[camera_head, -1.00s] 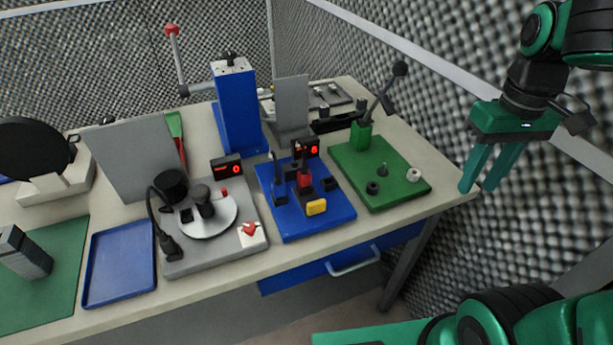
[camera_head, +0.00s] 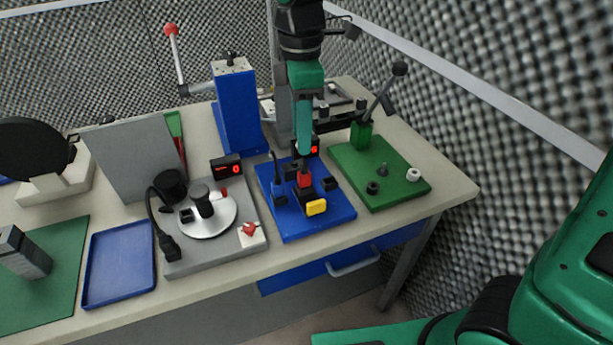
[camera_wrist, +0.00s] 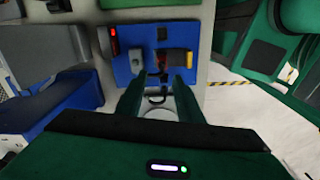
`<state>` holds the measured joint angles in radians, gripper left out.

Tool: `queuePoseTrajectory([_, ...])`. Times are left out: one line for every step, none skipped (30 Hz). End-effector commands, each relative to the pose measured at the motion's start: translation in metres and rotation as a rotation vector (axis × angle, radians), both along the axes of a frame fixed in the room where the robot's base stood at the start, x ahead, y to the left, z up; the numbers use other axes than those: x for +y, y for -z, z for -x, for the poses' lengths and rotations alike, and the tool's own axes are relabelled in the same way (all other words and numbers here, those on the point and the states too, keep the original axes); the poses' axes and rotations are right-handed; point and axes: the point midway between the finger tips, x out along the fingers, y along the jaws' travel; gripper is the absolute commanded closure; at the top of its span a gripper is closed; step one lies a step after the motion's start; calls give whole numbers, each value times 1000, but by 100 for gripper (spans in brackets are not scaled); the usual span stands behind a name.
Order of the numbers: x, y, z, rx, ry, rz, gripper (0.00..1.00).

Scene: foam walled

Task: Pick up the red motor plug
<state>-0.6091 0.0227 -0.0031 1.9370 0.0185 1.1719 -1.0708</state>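The red motor plug (camera_head: 304,180) sits upright on the blue board (camera_head: 337,218), behind a yellow block and beside black sockets. In the wrist view a small dark red patch, probably the plug (camera_wrist: 164,61), shows just beyond my fingertips, partly in shade. My gripper (camera_head: 304,153) points down above the back part of the blue board, a little above and behind the plug. The head view shows its fingers edge-on. In the wrist view my gripper (camera_wrist: 157,80) has its two green fingers apart with nothing held between them.
A yellow block (camera_head: 316,207) is in front. A blue press column (camera_head: 237,110) rises at the left, and a green board (camera_head: 400,193) with a lever lies at the right. The front right table corner is clear.

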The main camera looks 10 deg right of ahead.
Motion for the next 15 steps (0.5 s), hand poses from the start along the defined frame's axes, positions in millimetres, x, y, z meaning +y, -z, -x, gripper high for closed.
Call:
queuePoseTrajectory([0, 7, 0, 2, 0, 1, 67])
queuePoseTrajectory([0, 10, 0, 2, 1, 1, 67])
queuePoseTrajectory([-1, 14, 0, 2, 1, 1, 67])
queuePoseTrajectory([-1, 16, 0, 2, 2, 1, 67])
queuePoseTrajectory([-1, 18, 0, 1, 2, 0, 67])
queuePoseTrajectory([-1, 19, 0, 0, 3, 0, 67])
queuePoseTrajectory([-1, 21, 0, 0, 3, 0, 67])
queuePoseTrajectory([-1, 22, 0, 1, 3, 0, 67])
queuePoseTrajectory([-2, 26, 0, 1, 4, 1, 67])
queuePoseTrajectory([-2, 29, 1, 2, 4, 1, 67])
queuePoseTrajectory([-3, 33, 1, 2, 4, 1, 67])
queuePoseTrajectory([-4, 39, 1, 3, 4, 1, 67])
queuePoseTrajectory([-4, 43, 1, 2, 3, 1, 67])
queuePoseTrajectory([-4, 48, 1, 2, 3, 1, 67])
queuePoseTrajectory([-5, 54, 2, 3, 3, 2, 67])
